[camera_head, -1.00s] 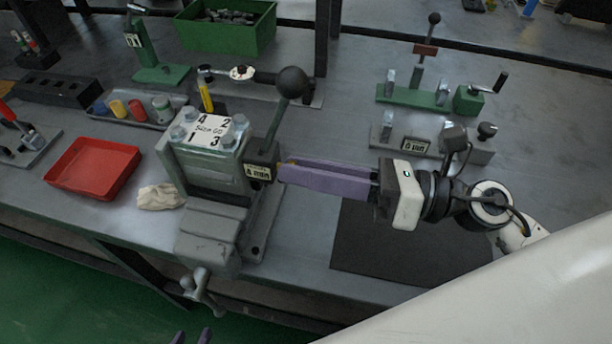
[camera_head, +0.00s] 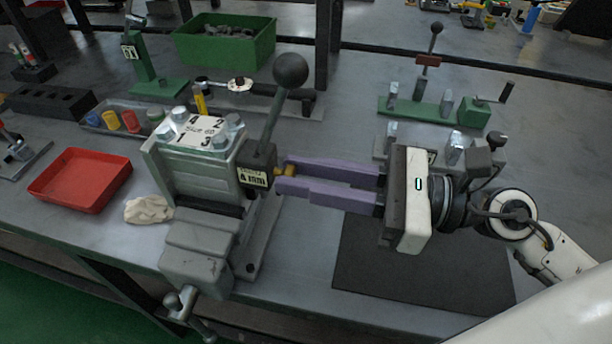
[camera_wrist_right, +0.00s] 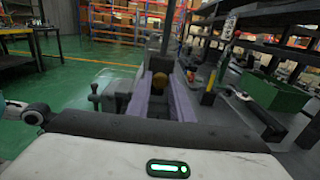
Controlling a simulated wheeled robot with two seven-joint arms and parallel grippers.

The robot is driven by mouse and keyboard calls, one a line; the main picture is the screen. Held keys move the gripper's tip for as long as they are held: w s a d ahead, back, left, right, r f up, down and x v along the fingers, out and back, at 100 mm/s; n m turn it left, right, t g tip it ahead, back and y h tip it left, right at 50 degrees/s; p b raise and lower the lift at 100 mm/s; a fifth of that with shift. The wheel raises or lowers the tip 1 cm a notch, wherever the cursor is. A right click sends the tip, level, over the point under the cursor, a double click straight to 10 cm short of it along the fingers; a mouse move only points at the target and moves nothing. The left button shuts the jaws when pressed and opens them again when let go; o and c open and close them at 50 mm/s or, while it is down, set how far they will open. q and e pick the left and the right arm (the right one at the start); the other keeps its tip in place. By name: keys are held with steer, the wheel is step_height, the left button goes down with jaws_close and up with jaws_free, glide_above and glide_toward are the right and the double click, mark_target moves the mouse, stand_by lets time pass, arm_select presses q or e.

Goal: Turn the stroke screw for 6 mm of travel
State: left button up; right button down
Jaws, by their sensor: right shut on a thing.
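The brass stroke screw (camera_head: 287,171) sticks out of the right side of the valve block (camera_head: 197,166), which is clamped upright in a grey vise (camera_head: 204,254). A label plate (camera_head: 253,178) marked in mm sits beside the screw. My right gripper (camera_head: 283,174) comes in from the right, its long purple fingers shut on the screw head, one on each side. In the right wrist view the screw (camera_wrist_right: 160,81) shows between the fingertips. Its thread is hidden. My left gripper is out of view.
A lever with a black ball knob (camera_head: 291,70) rises close above my fingertips. A red tray (camera_head: 80,180) and a crumpled cloth (camera_head: 148,209) lie left. A green fixture (camera_head: 436,112) stands at back right. A dark mat (camera_head: 420,275) lies below my right gripper.

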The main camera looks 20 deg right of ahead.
stand_by(0.3)
steer(key=c, duration=1.6)
jaws_free()
steer(key=shift+o, duration=0.2)
steer(key=b+v, duration=0.3)
steer(key=v, duration=0.7)
steer(key=shift+d, duration=0.15)
steer(key=shift+s, duration=0.1)
